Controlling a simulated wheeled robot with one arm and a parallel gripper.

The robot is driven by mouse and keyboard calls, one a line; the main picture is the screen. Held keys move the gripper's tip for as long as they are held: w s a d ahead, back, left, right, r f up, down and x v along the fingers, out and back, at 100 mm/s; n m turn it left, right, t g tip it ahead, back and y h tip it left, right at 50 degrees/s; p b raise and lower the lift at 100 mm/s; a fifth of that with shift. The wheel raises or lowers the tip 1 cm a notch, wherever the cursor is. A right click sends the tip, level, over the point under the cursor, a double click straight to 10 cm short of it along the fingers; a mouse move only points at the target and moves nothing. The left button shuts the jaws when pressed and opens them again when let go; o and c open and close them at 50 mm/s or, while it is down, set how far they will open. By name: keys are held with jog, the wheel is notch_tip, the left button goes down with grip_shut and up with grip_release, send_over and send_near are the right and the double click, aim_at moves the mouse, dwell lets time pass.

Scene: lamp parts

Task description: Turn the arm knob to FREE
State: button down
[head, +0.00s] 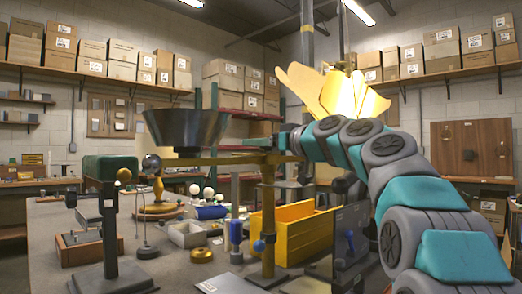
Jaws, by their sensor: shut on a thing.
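A brass lamp arm (222,160) runs level across the top of an upright brass post (268,215). A dark shade (186,128) stands over its left part, and a dark ball (151,162) is at its left end. My gripper (262,143) is at the top of the post, where the post meets the lamp arm. It is small and dark here, and its fingers are closed at this joint. The arm knob seems to be between them but is mostly hidden, so its setting and any FREE mark cannot be read. A blue knob (259,245) sits lower on the post.
A yellow bin (299,240) stands right of the post, beside a dark upright panel (350,235). A black stand (110,235) is at the front left.

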jog(key=shift+s+a+r+n+g+y, duration=0.1)
jog(key=shift+n+g+y, duration=0.25)
jog(key=shift+g+y, duration=0.1)
jog(key=shift+s+a+r+n+g+y, duration=0.1)
jog(key=shift+n+g+y, duration=0.25)
jog(key=shift+g+y, duration=0.1)
jog(key=shift+s+f+n+g, duration=0.1)
jog(key=shift+n+g, duration=0.3)
jog(key=shift+y, duration=0.3)
jog(key=shift+f, duration=0.1)
jog(key=shift+c, duration=1.3)
grip_release()
